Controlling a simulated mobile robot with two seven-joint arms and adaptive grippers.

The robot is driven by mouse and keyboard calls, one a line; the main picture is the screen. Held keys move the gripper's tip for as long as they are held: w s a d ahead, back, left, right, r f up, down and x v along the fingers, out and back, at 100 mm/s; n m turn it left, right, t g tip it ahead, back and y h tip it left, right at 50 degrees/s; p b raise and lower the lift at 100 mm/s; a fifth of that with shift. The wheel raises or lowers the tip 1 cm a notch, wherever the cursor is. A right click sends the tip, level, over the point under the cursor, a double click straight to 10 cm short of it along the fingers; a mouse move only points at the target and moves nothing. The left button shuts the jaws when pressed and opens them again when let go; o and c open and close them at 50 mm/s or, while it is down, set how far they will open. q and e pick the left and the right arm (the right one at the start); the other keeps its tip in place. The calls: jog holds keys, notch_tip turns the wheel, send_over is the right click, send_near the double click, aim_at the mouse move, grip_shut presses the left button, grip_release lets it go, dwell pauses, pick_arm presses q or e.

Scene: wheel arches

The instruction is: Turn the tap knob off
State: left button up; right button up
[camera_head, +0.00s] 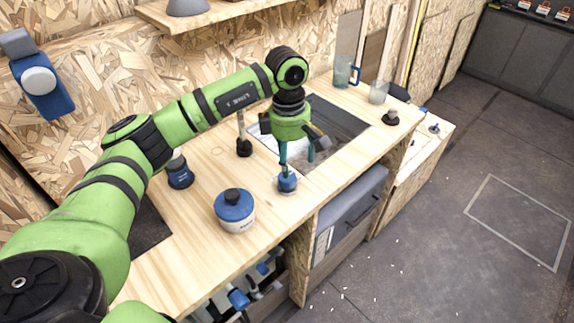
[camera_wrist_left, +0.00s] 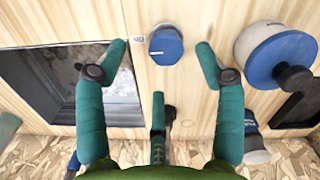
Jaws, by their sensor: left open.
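The tap knob (camera_head: 287,183) is a small blue knob on the wooden counter, near its front edge. It shows from above in the left wrist view (camera_wrist_left: 166,45), beside a small printed label. My left gripper (camera_head: 297,158) is open, with its teal fingers pointing down just above the knob. In the left wrist view the gripper (camera_wrist_left: 160,52) has two fingers spread on either side of the knob, apart from it, and a third finger below it. I cannot tell whether any finger touches it. My right gripper is not in view.
A sink basin (camera_head: 338,122) lies behind and right of the knob. A blue-lidded pot (camera_head: 235,211) stands left of it, also in the wrist view (camera_wrist_left: 276,55). A dark-based post (camera_head: 243,146) and a blue jar (camera_head: 179,171) stand behind. Glassware (camera_head: 343,72) is farther right.

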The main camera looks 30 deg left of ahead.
aim_at(287, 180)
pick_arm(q)
jog(key=shift+a+r+y, duration=0.25)
jog(key=shift+a+y, duration=0.15)
jog(key=shift+a, duration=0.4)
jog(key=shift+s+a+f, duration=0.1)
jog(key=shift+f, duration=0.05)
notch_tip(287, 180, down, 6)
jog(key=p, duration=0.2)
jog(key=shift+p, duration=0.3)
jog(key=shift+f, duration=0.25)
jog(key=c, duration=1.1)
